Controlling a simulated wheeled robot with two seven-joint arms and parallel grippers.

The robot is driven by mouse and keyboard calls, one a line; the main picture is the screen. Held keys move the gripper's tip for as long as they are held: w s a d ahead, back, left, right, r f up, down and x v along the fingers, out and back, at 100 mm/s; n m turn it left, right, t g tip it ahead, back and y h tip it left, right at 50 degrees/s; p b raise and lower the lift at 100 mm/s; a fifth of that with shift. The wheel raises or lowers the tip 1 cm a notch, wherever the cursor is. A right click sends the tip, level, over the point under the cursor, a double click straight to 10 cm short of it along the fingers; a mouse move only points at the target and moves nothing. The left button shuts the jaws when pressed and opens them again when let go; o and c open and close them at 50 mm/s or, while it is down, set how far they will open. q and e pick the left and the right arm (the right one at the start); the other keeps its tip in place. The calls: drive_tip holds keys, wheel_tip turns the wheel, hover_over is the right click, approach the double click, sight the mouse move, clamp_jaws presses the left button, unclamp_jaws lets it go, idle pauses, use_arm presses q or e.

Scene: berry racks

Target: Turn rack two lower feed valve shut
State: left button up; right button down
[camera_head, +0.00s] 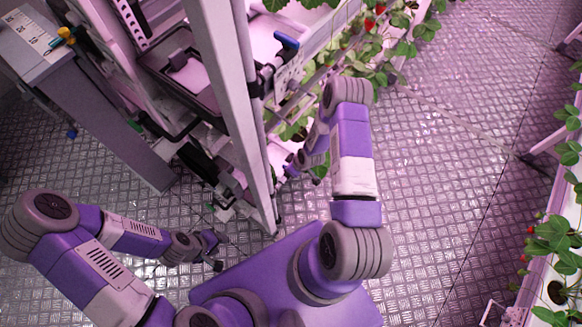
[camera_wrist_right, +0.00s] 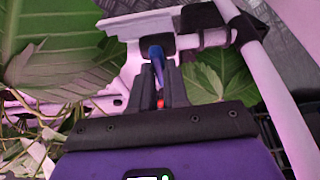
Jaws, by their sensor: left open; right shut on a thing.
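In the right wrist view, the lower feed valve's blue lever (camera_wrist_right: 156,54) stands out from a dark valve body (camera_wrist_right: 133,48) at the end of a white gutter (camera_wrist_right: 135,24). My right gripper (camera_wrist_right: 163,68) is shut on this lever, one dark finger on each side. A small red spot shows between the fingers. In the head view my right gripper (camera_head: 291,166) is low beside the rack post, and the lever there is too small to tell. My left gripper (camera_head: 214,250) is open and empty, low over the floor at the left.
A white rack post (camera_head: 228,100) stands between my arms. Higher on the rack is another blue lever (camera_head: 286,40). Strawberry leaves (camera_head: 400,45) hang along the rack, and leaves flank the gripper in the wrist view. A grey cabinet (camera_head: 90,115) stands left. The aisle floor (camera_head: 450,150) is clear.

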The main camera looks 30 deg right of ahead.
drive_tip(key=shift+m, duration=0.4)
drive_tip(key=c, duration=1.1)
unclamp_jaws()
drive_tip(key=p+v, duration=0.3)
drive_tip(key=v, duration=0.4)
drive_tip(key=shift+s+r, duration=0.15)
drive_tip(key=shift+r, duration=0.1)
